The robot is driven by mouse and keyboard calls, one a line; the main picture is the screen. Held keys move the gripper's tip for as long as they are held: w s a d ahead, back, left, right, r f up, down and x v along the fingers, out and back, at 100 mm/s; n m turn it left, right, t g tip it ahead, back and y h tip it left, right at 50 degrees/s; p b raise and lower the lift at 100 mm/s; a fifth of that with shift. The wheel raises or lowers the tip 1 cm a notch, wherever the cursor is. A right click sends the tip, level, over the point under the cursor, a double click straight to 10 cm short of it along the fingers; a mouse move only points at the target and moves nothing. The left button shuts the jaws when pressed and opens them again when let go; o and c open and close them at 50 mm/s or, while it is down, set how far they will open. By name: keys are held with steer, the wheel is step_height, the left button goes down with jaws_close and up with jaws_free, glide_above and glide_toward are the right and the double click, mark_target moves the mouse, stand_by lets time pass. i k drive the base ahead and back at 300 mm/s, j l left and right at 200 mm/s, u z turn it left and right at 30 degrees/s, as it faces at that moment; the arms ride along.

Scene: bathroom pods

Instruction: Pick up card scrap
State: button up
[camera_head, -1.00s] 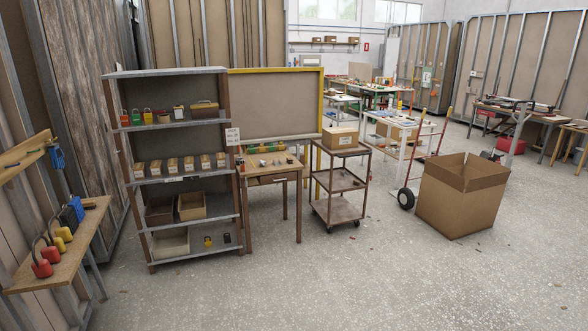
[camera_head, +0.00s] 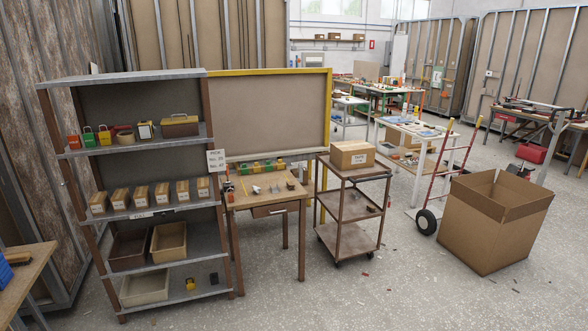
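I cannot single out a card scrap for certain. Small reddish-brown bits (camera_head: 365,274) lie on the concrete floor in front of the cart. Another dark bit (camera_head: 491,280) lies near the cardboard box. They are too small to identify. Several small items (camera_head: 268,187) lie on the wooden table, also too small to tell apart. My gripper and arm are not in view.
A metal shelf unit (camera_head: 145,210) with boxes and bins stands at left, beside the wooden table (camera_head: 290,200). A brown cart (camera_head: 352,190) carries a carton (camera_head: 353,155). A large open cardboard box (camera_head: 486,230) and hand truck (camera_head: 428,220) stand at right. The front floor is clear.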

mark_target(290, 185)
steer(key=i, duration=1.45)
steer(key=i+l, duration=0.1)
steer(key=i, duration=1.35)
steer(key=i+u, duration=0.1)
steer(key=i, duration=1.35)
